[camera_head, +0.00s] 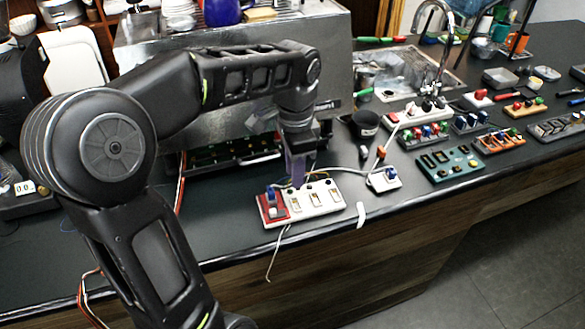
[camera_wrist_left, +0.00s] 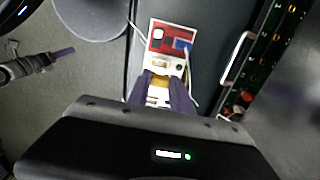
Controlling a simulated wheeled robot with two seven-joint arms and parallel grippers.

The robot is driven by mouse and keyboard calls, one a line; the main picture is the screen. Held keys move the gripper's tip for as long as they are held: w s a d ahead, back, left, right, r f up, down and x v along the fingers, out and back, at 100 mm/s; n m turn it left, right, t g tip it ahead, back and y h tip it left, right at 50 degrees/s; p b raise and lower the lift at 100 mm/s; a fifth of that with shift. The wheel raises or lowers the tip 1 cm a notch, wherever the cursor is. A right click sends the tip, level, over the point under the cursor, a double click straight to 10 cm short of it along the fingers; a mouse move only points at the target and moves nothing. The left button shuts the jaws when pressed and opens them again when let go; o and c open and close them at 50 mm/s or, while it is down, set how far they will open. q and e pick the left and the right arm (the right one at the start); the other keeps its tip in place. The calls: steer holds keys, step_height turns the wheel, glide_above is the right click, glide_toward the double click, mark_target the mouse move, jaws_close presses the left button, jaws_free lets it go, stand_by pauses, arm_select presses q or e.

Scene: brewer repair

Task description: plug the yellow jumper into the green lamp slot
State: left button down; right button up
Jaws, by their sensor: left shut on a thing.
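My left gripper (camera_head: 297,180) reaches down over the white slot board (camera_head: 327,205). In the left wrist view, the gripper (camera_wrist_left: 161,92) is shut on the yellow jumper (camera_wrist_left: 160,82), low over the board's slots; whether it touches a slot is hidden. The board's red section (camera_head: 272,208), holding a blue jumper (camera_wrist_left: 181,44), is at the left end in the head view. I cannot make out which slot is the green lamp's. A dark arm end with a purple tip, which looks like my right gripper (camera_wrist_left: 62,52), shows at the left of the wrist view.
A small white block with a blue part (camera_head: 384,179) stands right of the board, with cables around it. A black cup (camera_head: 364,124) is behind it. A green board (camera_head: 447,165) and several other boards lie farther right. The metal machine stands behind; the counter edge is in front.

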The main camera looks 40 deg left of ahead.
arm_select(q)
steer(key=shift+w, duration=0.1)
steer(key=shift+s, duration=0.2)
step_height(320, 180, down, 6)
steer(key=b, duration=0.5)
steer(key=shift+f, duration=0.1)
steer(key=shift+r, duration=0.25)
steer(key=shift+f, duration=0.75)
stand_by(2.1)
steer(key=c, duration=1.1)
jaws_free()
